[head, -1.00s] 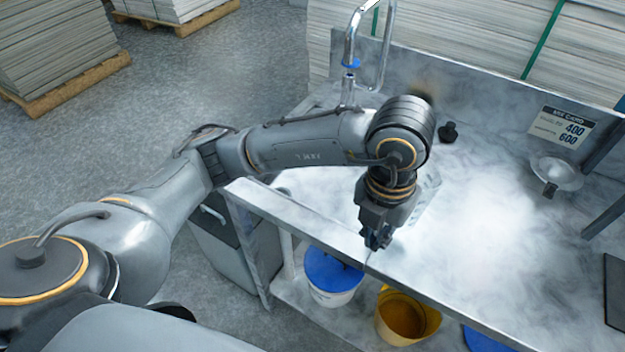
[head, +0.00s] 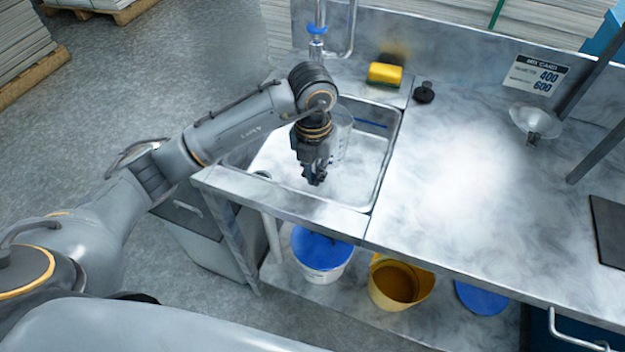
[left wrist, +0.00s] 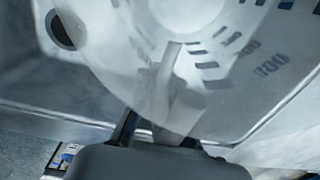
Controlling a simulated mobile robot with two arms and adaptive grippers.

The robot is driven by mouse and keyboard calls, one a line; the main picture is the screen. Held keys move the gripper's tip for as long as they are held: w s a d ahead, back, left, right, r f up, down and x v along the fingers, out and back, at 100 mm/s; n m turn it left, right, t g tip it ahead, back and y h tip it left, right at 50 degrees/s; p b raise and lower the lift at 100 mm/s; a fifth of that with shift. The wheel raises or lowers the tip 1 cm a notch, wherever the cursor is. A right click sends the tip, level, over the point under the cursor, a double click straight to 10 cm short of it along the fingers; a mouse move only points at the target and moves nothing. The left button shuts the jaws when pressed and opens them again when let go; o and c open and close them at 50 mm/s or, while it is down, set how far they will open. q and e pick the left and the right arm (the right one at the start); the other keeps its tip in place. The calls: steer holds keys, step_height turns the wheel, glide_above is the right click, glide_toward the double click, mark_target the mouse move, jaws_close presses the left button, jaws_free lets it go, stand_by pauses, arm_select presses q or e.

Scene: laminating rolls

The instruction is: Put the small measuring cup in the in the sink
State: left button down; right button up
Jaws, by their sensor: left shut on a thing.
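A clear measuring cup (head: 341,132) with dark scale marks shows behind my left gripper (head: 314,178), partly hidden by it. My left gripper is shut on the cup and points down over the sink (head: 372,168). In the left wrist view the cup (left wrist: 225,75) fills much of the picture, with blue-grey marks and a readable 700. The gripper's fingers (left wrist: 158,130) are at its near side, blurred through the clear wall. I cannot tell whether the cup touches the sink floor. My right gripper is not in view.
A tap (head: 317,40) stands behind the sink. A yellow sponge (head: 385,73) and a black stopper (head: 424,93) are at its back right. The middle counter is clear. Buckets stand on the shelf below.

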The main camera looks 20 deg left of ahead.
arm_select(q)
steer(key=shift+w+a+f, duration=0.2)
steer(key=shift+w+f, duration=0.1)
steer(key=shift+f, duration=0.15)
steer(key=f, duration=0.3)
steer(key=shift+w+a+f+p, duration=0.25)
steer(key=shift+f+p, duration=0.15)
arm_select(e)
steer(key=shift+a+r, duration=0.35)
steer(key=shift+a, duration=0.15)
arm_select(q)
steer(key=shift+f, duration=0.1)
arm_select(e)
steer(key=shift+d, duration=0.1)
arm_select(q)
steer(key=shift+f, duration=0.15)
steer(key=c, duration=1.4)
jaws_free()
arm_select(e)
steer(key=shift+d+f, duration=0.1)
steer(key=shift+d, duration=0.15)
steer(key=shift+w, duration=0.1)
